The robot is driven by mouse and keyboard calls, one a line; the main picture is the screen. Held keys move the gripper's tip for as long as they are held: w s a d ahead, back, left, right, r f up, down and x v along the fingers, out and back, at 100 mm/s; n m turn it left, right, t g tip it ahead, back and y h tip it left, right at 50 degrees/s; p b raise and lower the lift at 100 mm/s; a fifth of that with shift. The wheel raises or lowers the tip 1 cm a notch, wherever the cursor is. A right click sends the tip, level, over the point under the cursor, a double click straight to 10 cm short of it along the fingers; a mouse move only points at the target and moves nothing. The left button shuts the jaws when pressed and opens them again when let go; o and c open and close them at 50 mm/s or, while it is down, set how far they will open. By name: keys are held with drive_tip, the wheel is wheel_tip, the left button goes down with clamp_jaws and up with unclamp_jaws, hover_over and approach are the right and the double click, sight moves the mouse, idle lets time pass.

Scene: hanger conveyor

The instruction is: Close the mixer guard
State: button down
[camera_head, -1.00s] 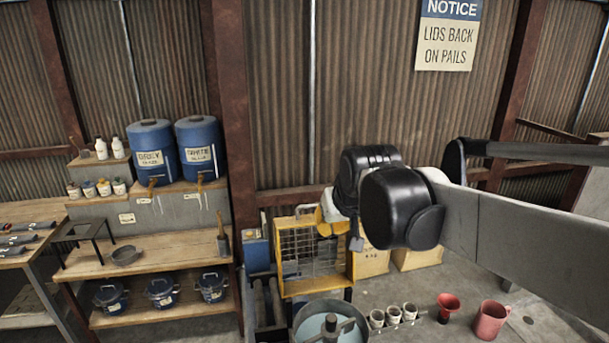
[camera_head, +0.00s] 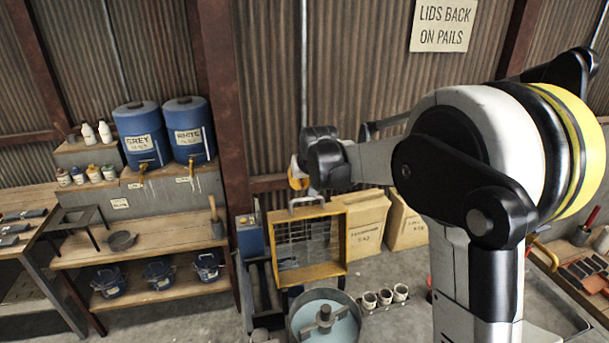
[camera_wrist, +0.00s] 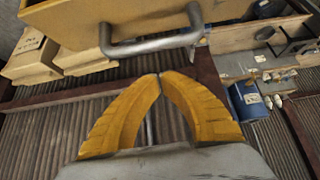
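The mixer guard (camera_head: 340,240) is a yellow frame with a wire grid, standing raised behind the mixer bowl (camera_head: 355,318). The bowl holds teal liquid and a dark paddle. A grey bar handle (camera_head: 306,201) is on the guard's top edge; the handle also shows in the wrist view (camera_wrist: 150,46), just ahead of the fingertips. My gripper (camera_head: 296,178) is above the handle, partly hidden by my wrist. In the wrist view its orange fingers (camera_wrist: 160,77) meet at the tips with nothing visible between them. I cannot tell whether they touch the handle.
Tan sacks (camera_head: 362,222) stand behind and right of the guard. Several small cups (camera_head: 385,297) sit right of the bowl. A wooden shelf (camera_head: 160,252) with blue pails is at left; a rusty post (camera_head: 220,130) rises between. My arm covers much of the right side.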

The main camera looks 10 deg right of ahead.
drive_tip(key=s+p, duration=0.1)
drive_tip(key=s, duration=0.3)
drive_tip(key=shift+r, duration=0.1)
drive_tip(key=shift+w, duration=0.1)
drive_tip(key=shift+s, duration=0.25)
